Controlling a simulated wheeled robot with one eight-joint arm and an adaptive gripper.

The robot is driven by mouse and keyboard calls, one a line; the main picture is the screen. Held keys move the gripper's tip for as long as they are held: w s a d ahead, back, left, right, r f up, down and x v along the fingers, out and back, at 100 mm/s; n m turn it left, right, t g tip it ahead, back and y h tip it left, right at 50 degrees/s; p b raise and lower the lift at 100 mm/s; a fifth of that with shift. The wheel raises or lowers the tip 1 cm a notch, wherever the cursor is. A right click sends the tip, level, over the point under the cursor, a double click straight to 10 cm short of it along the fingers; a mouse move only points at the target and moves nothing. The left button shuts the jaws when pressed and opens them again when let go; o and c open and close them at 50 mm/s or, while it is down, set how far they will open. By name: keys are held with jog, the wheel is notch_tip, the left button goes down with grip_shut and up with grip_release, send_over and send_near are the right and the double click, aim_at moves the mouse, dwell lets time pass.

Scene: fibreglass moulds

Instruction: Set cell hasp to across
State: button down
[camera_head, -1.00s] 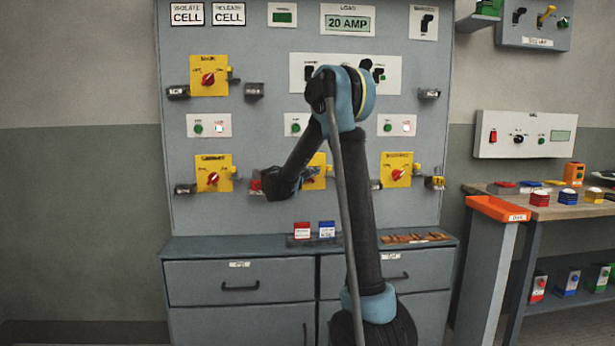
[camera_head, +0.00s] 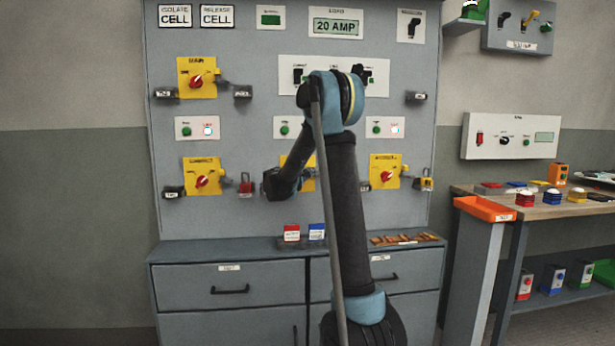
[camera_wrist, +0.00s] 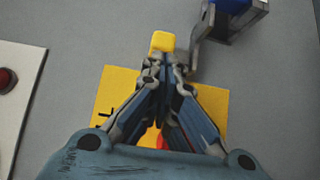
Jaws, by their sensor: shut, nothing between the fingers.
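In the wrist view my gripper (camera_wrist: 163,68) is shut and empty, in front of a yellow isolator plate (camera_wrist: 212,104). A bit of red handle (camera_wrist: 162,142) shows between the fingers. A small yellow tab (camera_wrist: 160,41) lies just beyond the fingertips; I cannot tell whether they touch it. A grey metal bracket with a blue block (camera_wrist: 232,8) is at upper right. In the head view my arm covers most of the lower middle yellow isolator (camera_head: 308,184), and the fingertips are hidden. I cannot read which hasp is the cell's.
A red padlock (camera_head: 245,188) hangs beside the lower left isolator (camera_head: 202,176). The lower right isolator (camera_head: 384,171) has a yellow padlock (camera_head: 426,184). Red and blue boxes (camera_head: 291,233) stand on the cabinet ledge. An orange tray (camera_head: 490,209) is at right.

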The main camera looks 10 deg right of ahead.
jog(key=shift+d, duration=1.85)
jog(key=shift+s, duration=0.1)
jog(key=v, duration=1)
jog(key=shift+a, duration=0.15)
